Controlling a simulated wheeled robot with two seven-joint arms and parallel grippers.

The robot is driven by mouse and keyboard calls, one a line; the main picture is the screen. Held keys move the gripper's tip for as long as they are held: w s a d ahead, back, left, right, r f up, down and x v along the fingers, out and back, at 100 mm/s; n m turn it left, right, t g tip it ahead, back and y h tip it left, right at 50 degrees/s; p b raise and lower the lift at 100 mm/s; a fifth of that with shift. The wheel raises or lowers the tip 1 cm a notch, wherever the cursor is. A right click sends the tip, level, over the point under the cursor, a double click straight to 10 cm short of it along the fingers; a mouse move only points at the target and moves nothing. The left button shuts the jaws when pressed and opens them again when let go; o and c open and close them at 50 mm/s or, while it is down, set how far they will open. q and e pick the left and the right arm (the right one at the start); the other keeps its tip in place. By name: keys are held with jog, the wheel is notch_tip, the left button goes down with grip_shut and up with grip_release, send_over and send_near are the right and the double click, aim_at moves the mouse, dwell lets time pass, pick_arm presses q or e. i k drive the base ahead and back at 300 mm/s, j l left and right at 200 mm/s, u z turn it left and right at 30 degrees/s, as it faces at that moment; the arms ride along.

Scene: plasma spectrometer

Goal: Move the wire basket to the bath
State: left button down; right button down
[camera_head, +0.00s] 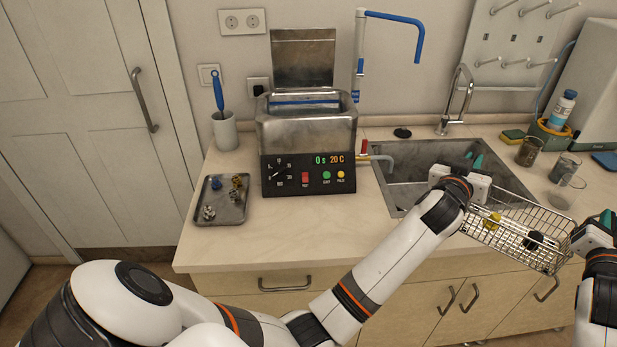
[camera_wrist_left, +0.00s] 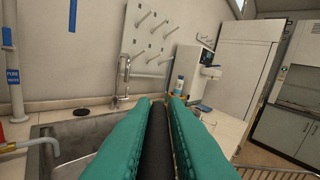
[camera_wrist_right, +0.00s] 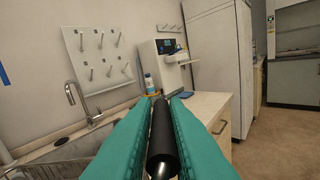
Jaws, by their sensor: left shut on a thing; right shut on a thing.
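The wire basket (camera_head: 515,232) is a silver mesh tray held at the right, over the counter's front edge near the sink. Yellow, white and black parts lie in it. My left gripper (camera_head: 476,160) is shut at its left end; a black bar shows between the teal fingers in the left wrist view (camera_wrist_left: 158,125). My right gripper (camera_head: 606,220) is shut at its right end, on a similar black bar in the right wrist view (camera_wrist_right: 161,130). The bath (camera_head: 305,132) is a metal tank with its lid (camera_head: 303,58) raised. Its panel reads 0 s, 20 C.
The sink (camera_head: 400,175) lies between bath and basket, with a tap (camera_head: 459,98) behind it. A blue-spouted pipe (camera_head: 395,17) rises right of the bath. A small parts tray (camera_head: 232,214) and a cup (camera_head: 224,133) stand left. Beakers (camera_head: 566,190) stand right.

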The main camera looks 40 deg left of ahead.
aim_at(333, 228)
jog(key=k+j, duration=0.1)
jog(key=j, duration=0.3)
jog(key=k+j, duration=0.1)
jog(key=j, duration=0.25)
jog(key=k+j, duration=0.1)
jog(key=j, duration=0.3)
jog(key=k+j, duration=0.1)
jog(key=j, duration=0.3)
jog(key=k+j, duration=0.1)
jog(key=j, duration=0.25)
